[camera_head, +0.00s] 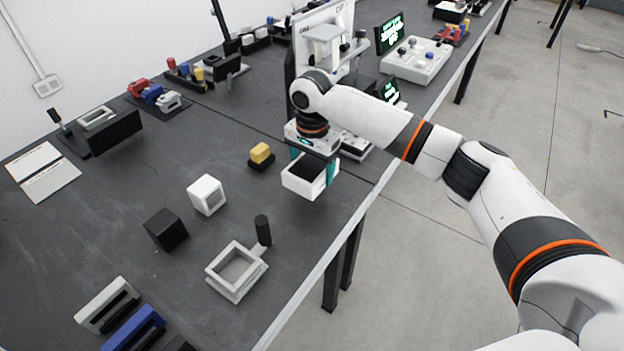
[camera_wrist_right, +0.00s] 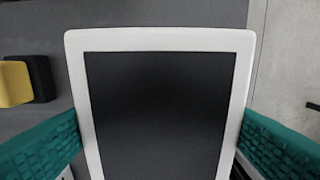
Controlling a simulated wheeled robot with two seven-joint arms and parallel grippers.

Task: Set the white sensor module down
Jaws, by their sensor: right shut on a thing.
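My right gripper (camera_head: 313,163) is shut on a white box-shaped module (camera_head: 303,186) with a dark top face. I take this as the white sensor module. Its teal fingers are on opposite sides of it. In the right wrist view the module (camera_wrist_right: 158,40) fills the middle as a white rim around a black panel, between the two teal fingers (camera_wrist_right: 155,145). In the head view it is near the table's right edge; I cannot tell whether it touches the table. My left gripper is not in view.
The dark table (camera_head: 120,205) holds a yellow-topped block (camera_head: 260,153), a white cube (camera_head: 206,194), a black cube (camera_head: 166,230) and a white square frame with a black handle (camera_head: 236,270). A white machine (camera_head: 325,45) stands behind the gripper. Bare table lies left of the module.

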